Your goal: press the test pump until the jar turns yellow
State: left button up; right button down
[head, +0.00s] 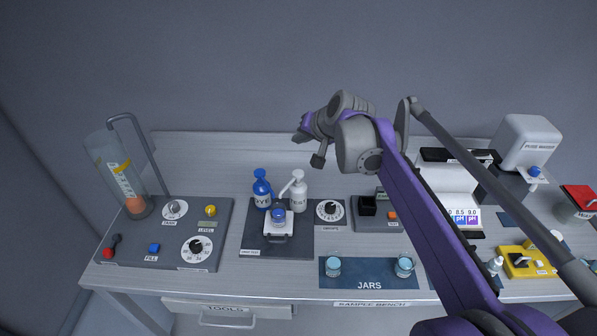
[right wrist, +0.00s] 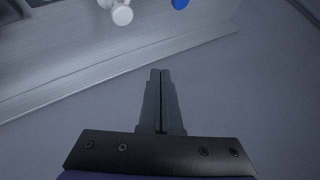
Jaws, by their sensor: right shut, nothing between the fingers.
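A blue pump bottle (head: 262,188) and a white pump bottle (head: 298,191) stand side by side on a dark mat (head: 255,240) in mid-bench. Their labels are too small to read surely. A small jar with blue contents (head: 278,213) sits on a white stand in front of them. My right gripper (head: 303,135) is above and behind the bottles, shut and empty, touching nothing. In the right wrist view its closed fingers (right wrist: 160,75) show, with the white pump head (right wrist: 121,14) and blue pump head (right wrist: 180,3) at the top edge. My left gripper is not in view.
A panel with knobs and a tall cylinder (head: 117,170) stands at left. A JARS mat (head: 345,284) with two jars lies at front right. A dial (head: 330,210) sits right of the pumps. My right arm covers part of the right bench. The bench behind the bottles is clear.

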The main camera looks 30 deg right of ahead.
jog(key=b, duration=0.4)
send_near(296, 171)
jog(key=w, duration=0.1)
jog(key=w+f, duration=0.1)
jog(key=w, duration=0.1)
jog(key=w+f, duration=0.1)
jog(key=shift+w+a+f, duration=0.2)
jog(key=shift+w+f, duration=0.05)
jog(key=shift+w, duration=0.15)
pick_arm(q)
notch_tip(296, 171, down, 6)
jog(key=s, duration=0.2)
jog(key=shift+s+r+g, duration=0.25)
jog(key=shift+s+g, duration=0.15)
pick_arm(e)
jog(key=shift+w+f, duration=0.1)
jog(key=shift+w, duration=0.15)
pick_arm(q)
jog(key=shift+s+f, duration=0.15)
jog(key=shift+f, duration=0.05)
pick_arm(e)
jog(key=shift+s+f, duration=0.1)
jog(key=shift+f, duration=0.3)
